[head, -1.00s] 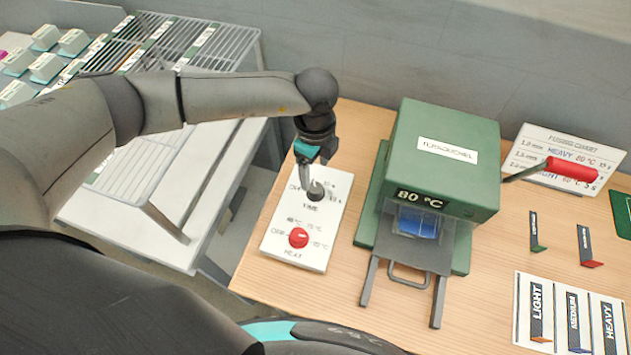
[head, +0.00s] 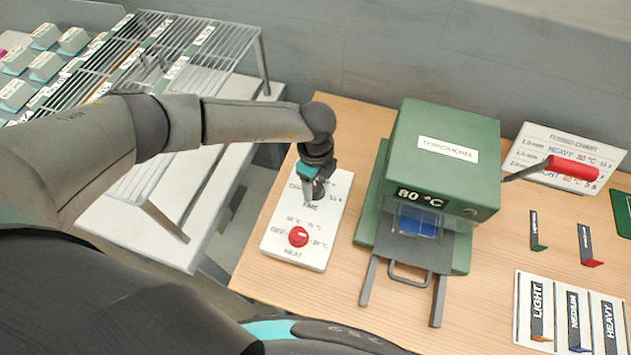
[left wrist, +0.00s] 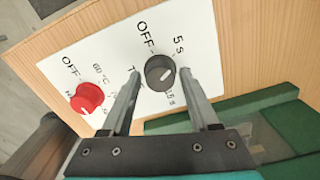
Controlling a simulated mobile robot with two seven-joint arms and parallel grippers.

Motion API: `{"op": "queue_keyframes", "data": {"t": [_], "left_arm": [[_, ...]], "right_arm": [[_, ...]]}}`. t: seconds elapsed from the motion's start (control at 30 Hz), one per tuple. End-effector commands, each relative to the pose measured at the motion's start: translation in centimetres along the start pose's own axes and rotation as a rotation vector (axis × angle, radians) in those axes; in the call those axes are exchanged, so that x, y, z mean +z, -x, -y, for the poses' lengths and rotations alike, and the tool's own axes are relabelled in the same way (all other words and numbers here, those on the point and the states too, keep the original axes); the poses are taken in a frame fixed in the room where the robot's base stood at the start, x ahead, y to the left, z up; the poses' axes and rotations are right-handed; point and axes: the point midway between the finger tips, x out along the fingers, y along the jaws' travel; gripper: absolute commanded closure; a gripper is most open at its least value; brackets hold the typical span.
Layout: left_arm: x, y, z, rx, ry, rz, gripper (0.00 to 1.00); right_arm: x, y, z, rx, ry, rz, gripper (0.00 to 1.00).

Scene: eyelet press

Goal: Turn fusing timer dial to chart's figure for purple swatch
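The black timer dial (left wrist: 160,72) sits on a white panel (head: 325,222), with "OFF", "5 s" and a partly covered "15 s" around it. Its pale mark appears to point between the two time figures. My left gripper (left wrist: 161,70) points down over it, one finger on each side, with small gaps visible; it also shows in the head view (head: 318,195), hiding most of the dial. The fusing chart (head: 562,150) leans at the back right; its small print is blurred and the red lever handle covers part. I cannot make out a purple swatch. My right gripper is not in view.
A red heat knob (head: 298,237) is on the same panel, nearer the front. The green press (head: 445,150) reads 80 °C and stands right of the panel. Its red-handled lever (head: 573,168) sticks out right. Light, medium and heavy cards (head: 570,312) lie at the front right.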

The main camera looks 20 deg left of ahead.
Motion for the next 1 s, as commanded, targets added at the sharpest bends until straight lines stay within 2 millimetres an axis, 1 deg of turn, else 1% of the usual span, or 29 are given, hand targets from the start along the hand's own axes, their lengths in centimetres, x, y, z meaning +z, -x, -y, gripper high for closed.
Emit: {"op": "queue_keyframes", "data": {"t": [0.03,0.07,0.5,0.53,0.8,1.0], "left_arm": [[0.00,0.02,0.00,0.000,0.000,0.000,0.45],[0.00,0.02,0.00,0.000,0.000,0.000,0.49],[0.02,0.03,-0.01,0.000,0.001,0.000,0.98],[0.02,0.03,-0.01,0.000,0.001,0.000,1.00],[0.03,0.03,-0.01,0.001,-0.012,0.000,1.00],[0.02,0.03,0.00,0.000,-0.082,0.000,1.00]], "right_arm": [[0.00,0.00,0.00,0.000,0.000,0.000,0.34],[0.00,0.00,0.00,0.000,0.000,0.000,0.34],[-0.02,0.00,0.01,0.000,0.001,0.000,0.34],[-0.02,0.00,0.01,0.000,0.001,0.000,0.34],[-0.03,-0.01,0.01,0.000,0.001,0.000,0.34],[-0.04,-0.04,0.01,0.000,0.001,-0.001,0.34]]}}
